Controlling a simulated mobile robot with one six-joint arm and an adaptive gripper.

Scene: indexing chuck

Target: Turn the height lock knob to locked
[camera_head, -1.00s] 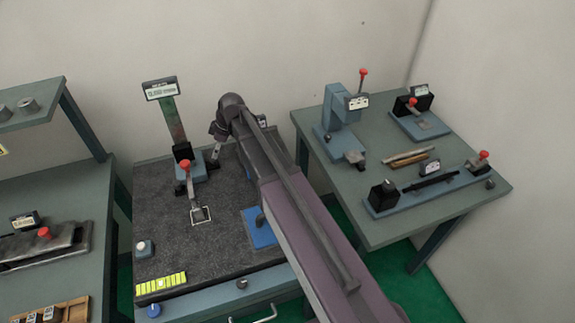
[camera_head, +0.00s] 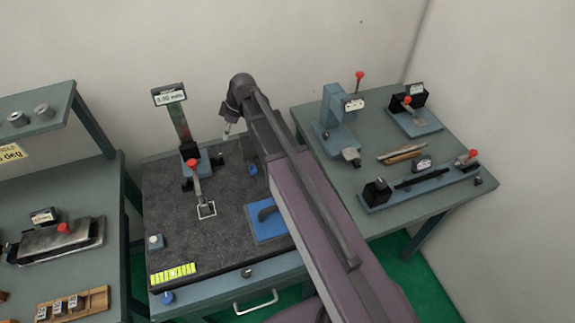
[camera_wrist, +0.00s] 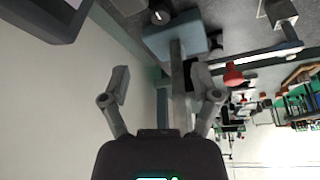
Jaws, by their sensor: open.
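A height stand (camera_head: 180,123) with a greenish column, a display (camera_head: 169,95) on top and a blue foot is on the dark bench plate. A black carriage (camera_head: 188,150) sits low on the column, with a red-balled lever (camera_head: 192,164) in front. No separate height lock knob can be made out for certain; it may be hidden. My gripper (camera_head: 227,132) is just right of the column, apparently above the plate. In the wrist view my gripper (camera_wrist: 160,74) is open and empty, its fingers spread either side of the view to the column (camera_wrist: 177,75); the red ball (camera_wrist: 233,75) shows to the right.
A blue knob (camera_head: 167,297) and a dark knob (camera_head: 248,274) are at the bench front. The right bench (camera_head: 400,185) carries other fixtures. A wall is close behind.

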